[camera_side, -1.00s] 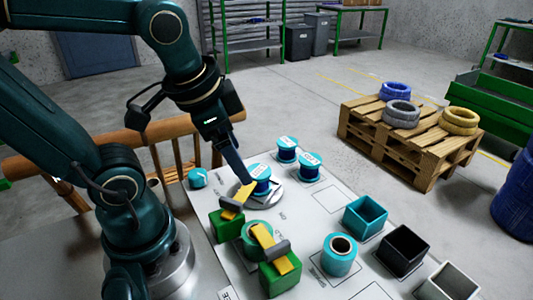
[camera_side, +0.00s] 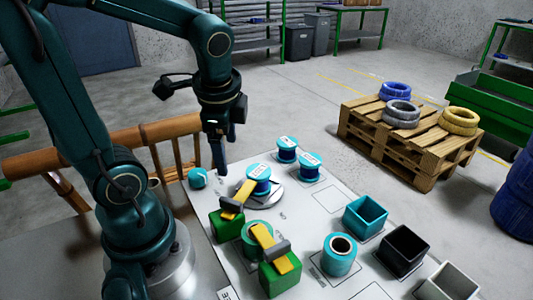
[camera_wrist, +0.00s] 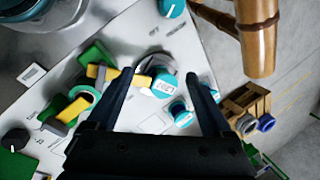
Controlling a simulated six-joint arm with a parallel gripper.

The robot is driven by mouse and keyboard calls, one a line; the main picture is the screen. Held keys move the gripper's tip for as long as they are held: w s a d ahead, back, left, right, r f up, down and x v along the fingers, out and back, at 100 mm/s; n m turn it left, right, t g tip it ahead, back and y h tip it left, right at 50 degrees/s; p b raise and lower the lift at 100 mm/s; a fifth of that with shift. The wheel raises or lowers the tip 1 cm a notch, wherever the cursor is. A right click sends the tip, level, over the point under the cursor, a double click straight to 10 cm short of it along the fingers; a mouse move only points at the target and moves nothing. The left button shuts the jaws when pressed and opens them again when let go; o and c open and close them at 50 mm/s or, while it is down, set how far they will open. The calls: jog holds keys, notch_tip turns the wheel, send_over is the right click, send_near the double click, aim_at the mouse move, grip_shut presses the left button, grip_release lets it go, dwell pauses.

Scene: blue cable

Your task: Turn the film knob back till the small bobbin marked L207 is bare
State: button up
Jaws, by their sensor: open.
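A small bobbin (camera_side: 258,178) wound in blue, with a white label on top, stands on a round grey disc (camera_side: 272,198). In the wrist view the bobbin (camera_wrist: 164,86) shows its label between my fingers; the mark looks like L207 but is blurred. A teal knob (camera_side: 198,179) sits at the left edge of the board; in the wrist view the knob (camera_wrist: 172,8) bears a white line at the top edge. My gripper (camera_side: 220,168) is open and empty, above the board between the knob and the bobbin, apart from both.
Two more labelled blue bobbins (camera_side: 287,148) (camera_side: 309,164) stand behind. Green blocks with yellow bars (camera_side: 228,222) (camera_side: 280,275) and a teal roll (camera_side: 340,255) stand in front. Teal (camera_side: 365,216), black (camera_side: 402,250) and grey (camera_side: 448,284) bins line the right. A bamboo rail (camera_side: 150,132) runs behind.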

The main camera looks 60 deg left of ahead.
aim_at(199, 173)
jog(key=a+f+g, duration=0.1)
jog(key=a+f, duration=0.1)
jog(key=s+a+f+m+g, duration=0.1)
jog(key=a+g, duration=0.1)
jog(key=a, duration=0.1)
jog(key=s+a+f+m+g, duration=0.1)
jog(key=a+f, duration=0.1)
jog(key=shift+s+a+f, duration=0.1)
jog(key=shift+a+f, duration=0.15)
jog(key=shift+f, duration=0.05)
jog(key=shift+s+a+f+g, duration=0.3)
jog(key=shift+f+g, duration=0.1)
jog(key=shift+f, duration=0.1)
jog(key=shift+x, duration=2.2)
jog(key=shift+w, duration=0.15)
grip_shut()
